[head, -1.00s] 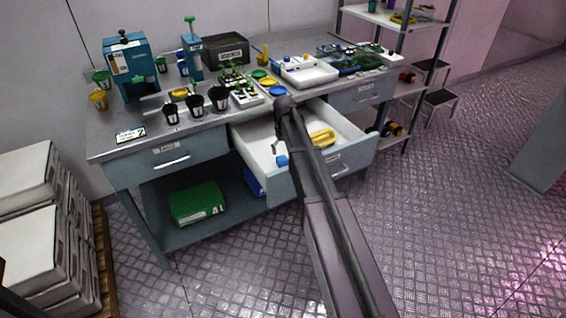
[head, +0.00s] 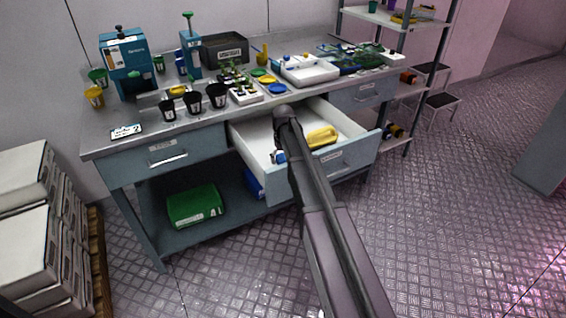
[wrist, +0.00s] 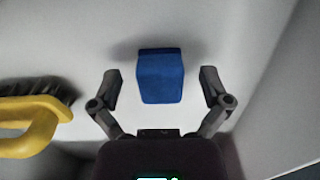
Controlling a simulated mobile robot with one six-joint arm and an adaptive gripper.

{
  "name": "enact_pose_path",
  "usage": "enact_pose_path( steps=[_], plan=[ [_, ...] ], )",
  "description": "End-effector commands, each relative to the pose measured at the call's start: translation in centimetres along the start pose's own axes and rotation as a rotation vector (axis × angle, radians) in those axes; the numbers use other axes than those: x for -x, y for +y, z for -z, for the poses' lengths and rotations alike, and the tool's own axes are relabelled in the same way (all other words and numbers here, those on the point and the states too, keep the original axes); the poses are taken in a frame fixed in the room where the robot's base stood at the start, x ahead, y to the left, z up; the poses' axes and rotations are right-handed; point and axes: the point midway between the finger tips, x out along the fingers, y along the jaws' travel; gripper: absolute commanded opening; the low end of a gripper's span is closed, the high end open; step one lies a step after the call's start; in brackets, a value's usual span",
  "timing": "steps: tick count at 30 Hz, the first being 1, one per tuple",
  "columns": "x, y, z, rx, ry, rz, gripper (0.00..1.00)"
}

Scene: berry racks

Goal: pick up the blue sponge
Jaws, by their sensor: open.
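The blue sponge (wrist: 161,77) lies on the pale floor of the open drawer (head: 349,155). In the wrist view it sits between the two spread fingertips of my gripper (wrist: 160,88), with a gap on each side. My gripper is open and holds nothing.
A yellow-handled brush (wrist: 30,122) with dark bristles lies left of my gripper in the wrist view; it also shows in the drawer in the head view (head: 322,137). Drawer walls stand close around. The workbench (head: 130,146) above holds pots and trays.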

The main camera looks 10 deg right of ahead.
Motion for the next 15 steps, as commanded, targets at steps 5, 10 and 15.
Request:
enact_pose_path(
  steps=[5,10,15],
  plan=[
    [0.04,0.0,0.0,0.0,0.0,0.0,0.97],
    [0.04,0.0,0.0,0.0,0.0,0.0,0.97],
    [0.04,0.0,0.0,0.0,0.0,0.0,0.91]
  ],
)
